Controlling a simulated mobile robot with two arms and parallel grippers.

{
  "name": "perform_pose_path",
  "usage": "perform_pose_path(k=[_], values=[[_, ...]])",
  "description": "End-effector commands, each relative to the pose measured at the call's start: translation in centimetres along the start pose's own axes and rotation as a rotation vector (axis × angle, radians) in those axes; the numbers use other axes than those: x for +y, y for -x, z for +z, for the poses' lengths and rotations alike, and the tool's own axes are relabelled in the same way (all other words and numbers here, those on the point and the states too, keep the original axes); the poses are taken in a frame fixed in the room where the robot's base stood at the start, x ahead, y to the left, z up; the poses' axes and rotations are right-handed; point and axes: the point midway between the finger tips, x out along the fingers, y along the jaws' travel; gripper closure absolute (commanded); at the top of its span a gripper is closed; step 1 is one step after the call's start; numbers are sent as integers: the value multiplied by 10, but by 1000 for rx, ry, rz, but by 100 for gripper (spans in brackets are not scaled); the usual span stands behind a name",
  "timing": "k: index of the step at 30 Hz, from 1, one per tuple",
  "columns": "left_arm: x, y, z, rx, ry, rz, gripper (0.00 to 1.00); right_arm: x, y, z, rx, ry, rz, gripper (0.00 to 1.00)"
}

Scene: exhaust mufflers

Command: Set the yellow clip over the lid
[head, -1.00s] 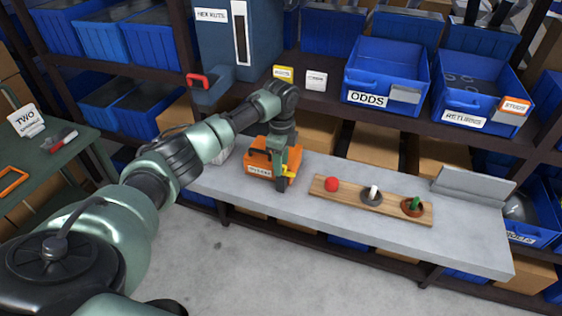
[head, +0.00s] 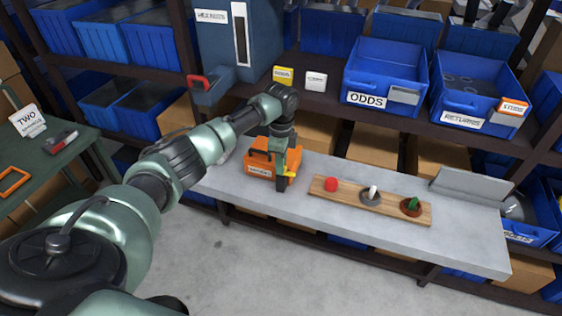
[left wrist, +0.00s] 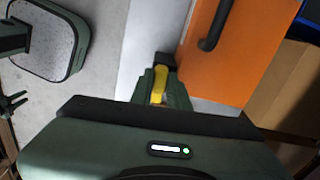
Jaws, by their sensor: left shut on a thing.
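An orange box (head: 258,166) with a white label and a dark handle on its lid stands on the left part of the grey bench (head: 330,216). My left gripper (head: 283,182) is at the right end of the box, shut on the yellow clip (head: 291,175). In the left wrist view the yellow clip (left wrist: 160,85) sits between the fingers, beside the orange box (left wrist: 238,45). The fingers hide part of the clip, and I cannot tell whether it touches the box.
A wooden board (head: 345,196) with a red piece (head: 331,184), a grey disc and a brown disc lies right of the box. Blue bins (head: 385,72) fill the shelf behind. A green table (head: 60,165) stands at the left.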

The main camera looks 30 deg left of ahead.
Motion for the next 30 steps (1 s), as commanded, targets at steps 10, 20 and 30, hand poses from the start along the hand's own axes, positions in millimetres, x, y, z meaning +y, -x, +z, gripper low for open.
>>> perform_pose_path(k=[10, 20, 30], values=[[1, 5, -1, 2, 289, 3, 100, 0, 39, -4, 0, 0, 0, 66], [0, 5, -1, 3, 604, 2, 100, 0, 66, -6, 0, -1, -1, 66], [0, 4, -1, 2, 927, 2, 100, -1, 89, -9, 1, -2, -3, 66]])
